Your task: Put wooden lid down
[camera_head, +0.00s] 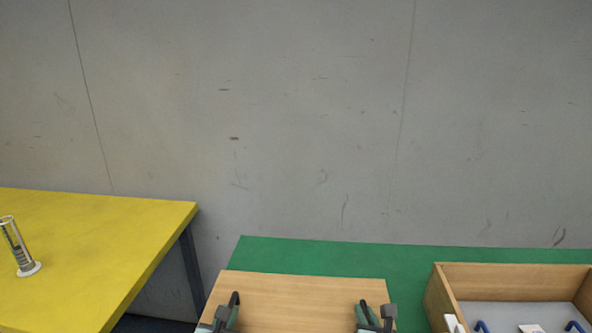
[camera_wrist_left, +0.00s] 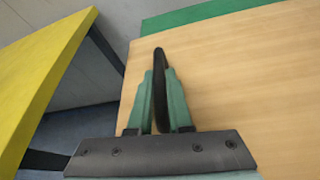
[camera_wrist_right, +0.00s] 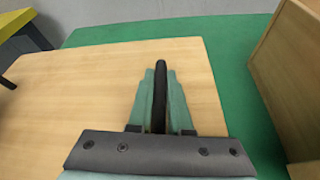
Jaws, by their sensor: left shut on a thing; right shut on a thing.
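The wooden lid (camera_head: 302,296) is a flat light-brown board at the bottom centre of the head view, over the near part of the green table. My left gripper (camera_head: 230,312) is shut on a dark handle near the lid's left side; the handle shows between the green fingers in the left wrist view (camera_wrist_left: 160,85). My right gripper (camera_head: 372,314) is shut on a matching dark handle near the right side, also visible in the right wrist view (camera_wrist_right: 160,95). The lid looks roughly level. I cannot tell whether it touches the table.
An open wooden box (camera_head: 437,295) stands right of the lid, with white items and blue handles inside. A strip of green table (camera_head: 405,265) lies between them. A yellow table (camera_head: 100,250) with a clear cylinder (camera_head: 17,248) is at left, across a gap.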

